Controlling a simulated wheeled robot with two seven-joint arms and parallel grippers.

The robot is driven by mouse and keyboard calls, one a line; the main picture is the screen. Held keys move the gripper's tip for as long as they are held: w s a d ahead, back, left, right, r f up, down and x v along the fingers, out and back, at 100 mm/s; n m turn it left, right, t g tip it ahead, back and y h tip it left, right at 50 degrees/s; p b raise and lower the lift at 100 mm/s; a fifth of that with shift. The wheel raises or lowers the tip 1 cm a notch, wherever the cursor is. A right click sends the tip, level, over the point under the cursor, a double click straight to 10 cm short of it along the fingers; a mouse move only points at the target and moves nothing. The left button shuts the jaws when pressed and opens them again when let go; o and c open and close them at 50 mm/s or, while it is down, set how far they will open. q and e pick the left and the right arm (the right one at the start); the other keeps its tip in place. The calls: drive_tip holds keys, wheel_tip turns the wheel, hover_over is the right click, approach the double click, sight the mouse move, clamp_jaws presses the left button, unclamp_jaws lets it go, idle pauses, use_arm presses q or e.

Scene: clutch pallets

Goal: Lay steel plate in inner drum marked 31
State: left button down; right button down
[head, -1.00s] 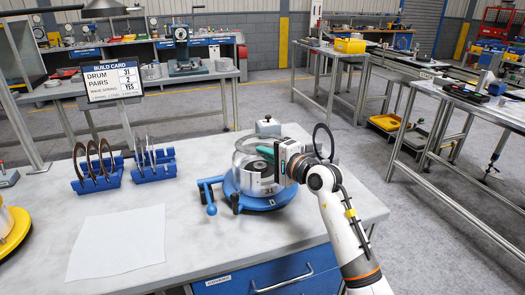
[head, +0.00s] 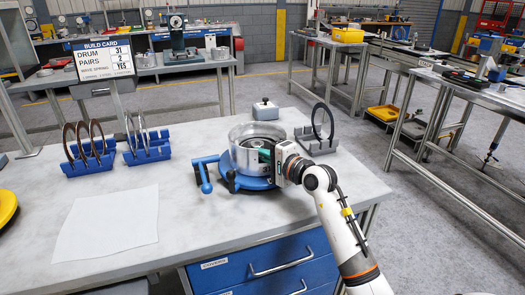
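The drum (head: 243,133) is a round, open-topped, silvery housing on a blue base in the middle of the table. Any number on it is unreadable, and its inner part is mostly hidden. My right gripper (head: 266,154), with teal fingers, reaches to the drum's right side. Its fingertips are partly hidden, and I cannot tell whether they hold a plate. Thin silvery steel plates (head: 131,131) stand upright in a blue rack (head: 148,155) left of the drum. Dark brown ring plates (head: 82,140) stand in another blue rack (head: 85,168). My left gripper does not show.
A dark ring (head: 331,122) stands in a grey rack (head: 317,146) behind my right gripper. A grey block with a knob (head: 265,111) stands behind the drum. A white sheet (head: 107,220) lies front left. The build card (head: 101,60) reads drum 31, pairs 2.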

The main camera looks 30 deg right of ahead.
drive_tip(key=c, duration=1.7)
unclamp_jaws()
drive_tip(key=shift+d+r, duration=0.1)
drive_tip(key=shift+o, duration=0.6)
drive_tip(key=shift+f, duration=0.35)
drive_tip(key=v, duration=0.6)
drive_tip(key=shift+b, duration=0.35)
wheel_tip(320, 180, up, 10)
drive_tip(key=s+p, duration=0.2)
drive_tip(key=p, duration=0.3)
drive_tip(key=shift+a+p, duration=0.3)
drive_tip(key=shift+p, duration=0.05)
drive_tip(key=shift+f, duration=0.15)
